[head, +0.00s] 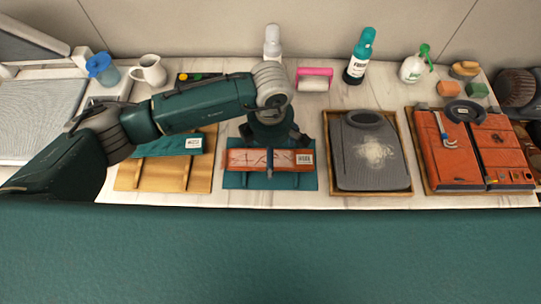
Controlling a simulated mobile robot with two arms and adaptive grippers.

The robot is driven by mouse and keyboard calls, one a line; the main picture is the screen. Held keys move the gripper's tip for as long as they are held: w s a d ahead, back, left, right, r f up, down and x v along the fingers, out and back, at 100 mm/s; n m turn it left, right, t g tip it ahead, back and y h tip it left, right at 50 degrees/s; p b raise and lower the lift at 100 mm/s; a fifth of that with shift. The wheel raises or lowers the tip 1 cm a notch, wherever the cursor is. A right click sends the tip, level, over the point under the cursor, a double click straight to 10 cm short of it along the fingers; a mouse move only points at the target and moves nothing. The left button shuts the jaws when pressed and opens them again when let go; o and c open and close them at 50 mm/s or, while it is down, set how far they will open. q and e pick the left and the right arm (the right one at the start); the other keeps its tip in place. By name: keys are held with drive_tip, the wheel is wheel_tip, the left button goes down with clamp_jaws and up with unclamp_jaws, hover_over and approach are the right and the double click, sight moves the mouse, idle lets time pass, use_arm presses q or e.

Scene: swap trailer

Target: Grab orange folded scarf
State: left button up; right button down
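The orange folded scarf (241,159) lies on a teal folded cloth (238,180) near the front edge of the counter, with a white barcode tag at its right end. My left arm reaches in from the left and bends down over it. My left gripper (271,139) points down just behind and above the scarf, with its dark fingers spread apart to left and right. I cannot tell whether it touches the scarf. A small dark blue piece shows at the scarf's front middle. My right gripper is not in view.
A wooden board with a teal tagged cloth (179,145) is left of the scarf. A tray with a grey board (372,160) and orange panels (448,160) stand to the right.

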use_arm(q)
drive_tip(key=c, duration=1.3)
drive_tip(key=shift+r, duration=0.1)
